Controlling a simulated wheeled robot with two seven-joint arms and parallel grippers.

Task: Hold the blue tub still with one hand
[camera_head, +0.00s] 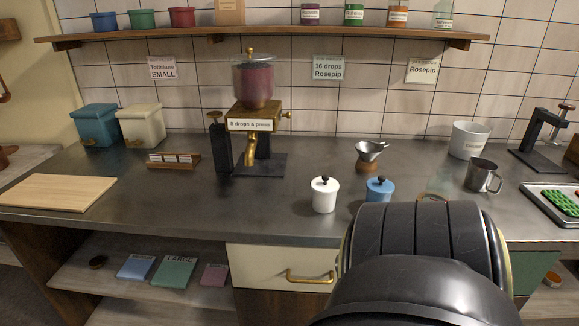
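A small blue tub (380,194) with a black-knobbed lid stands upright on the dark counter, right of centre. Its lower right part is hidden behind my large dark arm link, which fills the lower right of the head view. A matching white tub (323,197) with a black knob stands just to its left, with a gap between them. Neither of my grippers shows. I cannot see whether any finger touches the blue tub behind the arm.
The dispenser (250,124) stands left of centre. A metal funnel (369,151) is behind the blue tub. A steel mug (480,177) and white bucket (469,140) stand to the right.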

